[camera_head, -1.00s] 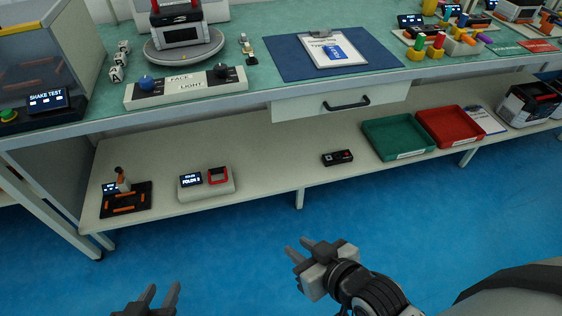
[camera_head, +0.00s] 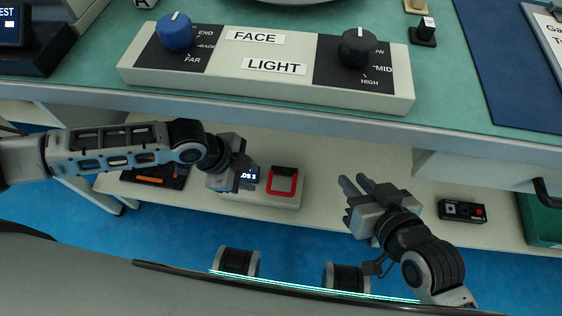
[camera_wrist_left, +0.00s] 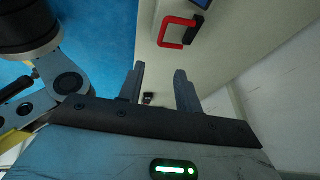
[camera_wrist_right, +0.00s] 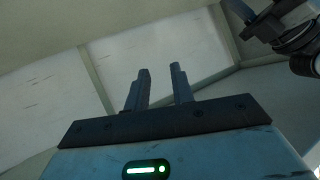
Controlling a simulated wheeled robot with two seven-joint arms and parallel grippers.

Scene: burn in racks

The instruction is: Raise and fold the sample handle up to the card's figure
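The sample handle (camera_head: 282,184) is a red loop on a black hinge piece, on a pale box (camera_head: 262,199) on the lower shelf. Its angle is hard to judge. It also shows at the top of the left wrist view (camera_wrist_left: 177,32). The box's small display (camera_head: 250,175) is partly hidden by my left gripper; "DS 2" can be read. My left gripper (camera_head: 244,178) is open and empty, left of the handle and apart from it. My right gripper (camera_head: 354,184) is open and empty, right of the box. The card on the clipboard (camera_head: 548,30) is cut off.
The bench's front edge overhangs the shelf, with a FACE/LIGHT knob panel (camera_head: 265,65) on top. A dark tray with orange strips (camera_head: 155,172) lies left on the shelf. A black box with a red button (camera_head: 462,211) and a green tray (camera_head: 543,232) are right.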

